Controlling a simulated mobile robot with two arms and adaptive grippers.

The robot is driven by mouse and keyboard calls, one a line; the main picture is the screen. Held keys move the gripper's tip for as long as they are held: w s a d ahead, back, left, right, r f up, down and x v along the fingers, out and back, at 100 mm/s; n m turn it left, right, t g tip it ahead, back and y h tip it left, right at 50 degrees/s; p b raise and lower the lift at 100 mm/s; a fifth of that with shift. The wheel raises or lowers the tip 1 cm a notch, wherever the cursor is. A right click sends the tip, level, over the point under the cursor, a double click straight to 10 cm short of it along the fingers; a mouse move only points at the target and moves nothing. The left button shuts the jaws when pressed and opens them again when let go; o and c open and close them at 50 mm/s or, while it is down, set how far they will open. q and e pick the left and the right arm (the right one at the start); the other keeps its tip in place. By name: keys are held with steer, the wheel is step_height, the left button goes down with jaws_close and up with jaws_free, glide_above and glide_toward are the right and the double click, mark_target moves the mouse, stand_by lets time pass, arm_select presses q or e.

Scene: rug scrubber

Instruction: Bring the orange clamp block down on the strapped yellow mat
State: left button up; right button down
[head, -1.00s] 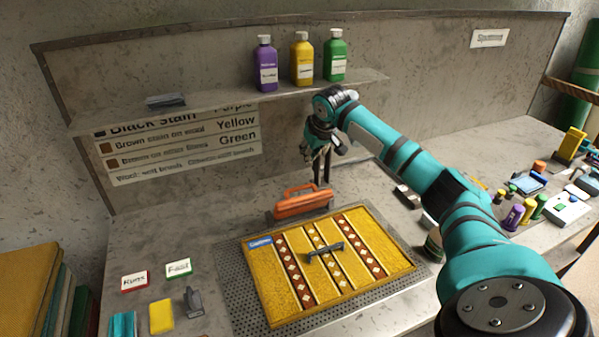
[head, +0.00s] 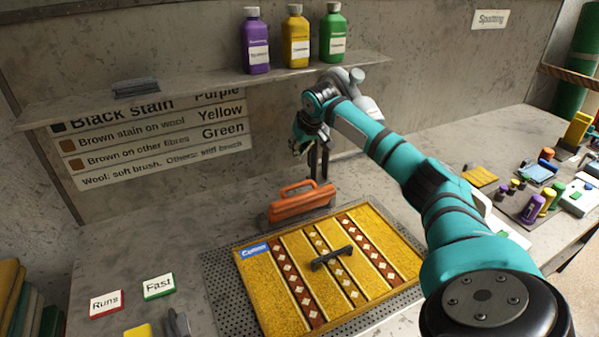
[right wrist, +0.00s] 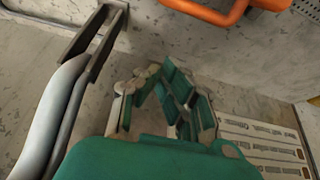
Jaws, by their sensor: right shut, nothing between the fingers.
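The orange clamp block (head: 303,205), with a loop handle on top, stands on the bench just behind the yellow mat's back edge. Its orange handle also shows at the top of the right wrist view (right wrist: 213,12). The yellow mat (head: 275,297), crossed by patterned red-brown bands, lies on a perforated grey plate (head: 212,290). A small dark handle (head: 332,257) sits on the mat's middle. My right gripper (head: 299,148) is shut and empty, above and behind the block, apart from it. Its teal fingers show in the right wrist view (right wrist: 180,100). My left gripper is out of view.
A dark two-pronged fitting (head: 318,163) stands close beside my right gripper. Above, a shelf (head: 200,88) carries purple, yellow and green bottles. Cards (head: 158,286) lie at front left. Small bottles and tools (head: 532,208) crowd the right. The bench left of the block is bare.

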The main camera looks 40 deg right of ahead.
steer(key=p+x, duration=0.2)
steer(key=x, duration=0.6)
steer(key=shift+s+a+f+p, duration=0.1)
steer(key=shift+s+a+p, duration=0.15)
steer(key=shift+s, duration=0.45)
steer(key=shift+s+a+p, duration=0.15)
steer(key=shift+s+p, duration=0.25)
steer(key=shift+s, duration=0.25)
steer(key=shift+s+a+f+p, duration=0.1)
steer(key=shift+s+a+p, duration=0.2)
steer(key=shift+s, duration=0.4)
steer(key=shift+w+d, duration=0.1)
